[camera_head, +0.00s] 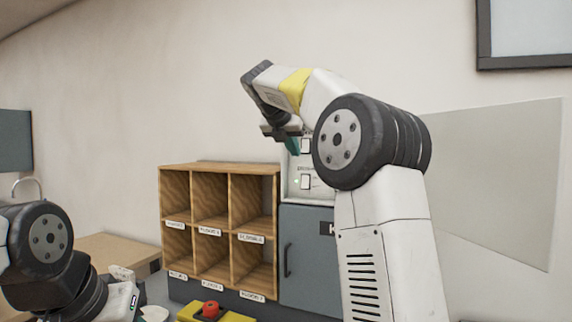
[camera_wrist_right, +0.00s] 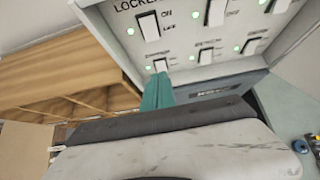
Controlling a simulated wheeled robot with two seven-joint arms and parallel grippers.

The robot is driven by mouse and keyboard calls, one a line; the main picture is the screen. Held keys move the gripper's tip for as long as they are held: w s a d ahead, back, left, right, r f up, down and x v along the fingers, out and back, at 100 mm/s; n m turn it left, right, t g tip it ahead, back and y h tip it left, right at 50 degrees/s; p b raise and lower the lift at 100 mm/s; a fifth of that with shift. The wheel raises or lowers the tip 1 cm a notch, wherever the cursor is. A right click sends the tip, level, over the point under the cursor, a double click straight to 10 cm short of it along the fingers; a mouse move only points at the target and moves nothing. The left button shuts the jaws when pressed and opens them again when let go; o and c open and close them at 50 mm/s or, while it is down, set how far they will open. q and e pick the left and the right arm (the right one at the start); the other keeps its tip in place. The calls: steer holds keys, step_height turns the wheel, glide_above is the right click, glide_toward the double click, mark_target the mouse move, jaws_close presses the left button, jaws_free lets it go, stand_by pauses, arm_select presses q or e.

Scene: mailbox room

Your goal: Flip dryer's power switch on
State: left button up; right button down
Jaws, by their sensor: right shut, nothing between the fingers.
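A pale switch panel (camera_head: 293,186) stands on top of the grey locker, partly hidden by my right arm. In the right wrist view the panel (camera_wrist_right: 182,40) carries several white rocker switches with lit green lamps. Most labels are too blurred to read, so I cannot tell which switch is the dryer's. My right gripper (camera_head: 294,145) is shut and empty, pointing down at the panel. Its teal fingertips (camera_wrist_right: 160,80) overlap the lower edge of the lower-left switch (camera_wrist_right: 160,65); I cannot tell if they touch. My left arm shows at lower left, but its gripper fingers do not.
A wooden pigeonhole shelf (camera_head: 222,167) stands left of the grey locker (camera_head: 306,250). A red button on a yellow box (camera_head: 240,318) is in front. A wooden table (camera_head: 105,249) stands at the left. The wall above the shelf is clear.

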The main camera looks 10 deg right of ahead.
steer(key=shift+s+a+r, duration=0.25)
steer(key=shift+s+r, duration=0.1)
steer(key=shift+r, duration=0.3)
steer(key=shift+s+a+r, duration=0.2)
steer(key=shift+s+r, duration=0.1)
steer(key=shift+r, duration=0.35)
steer(key=s+a+f+m+g+y, duration=0.1)
steer(key=s+f+m+y, duration=0.3)
steer(key=s+f+m, duration=1)
steer(key=s+a+f+m+g+y, duration=0.1)
steer(key=s+a+f+m+y, duration=0.2)
steer(key=s+f+m, duration=1.1)
steer(key=s+f+y, duration=0.1)
steer(key=s+f, duration=0.1)
steer(key=s, duration=0.4)
steer(key=shift+s+f+m, duration=0.25)
steer(key=shift+s+m, duration=0.05)
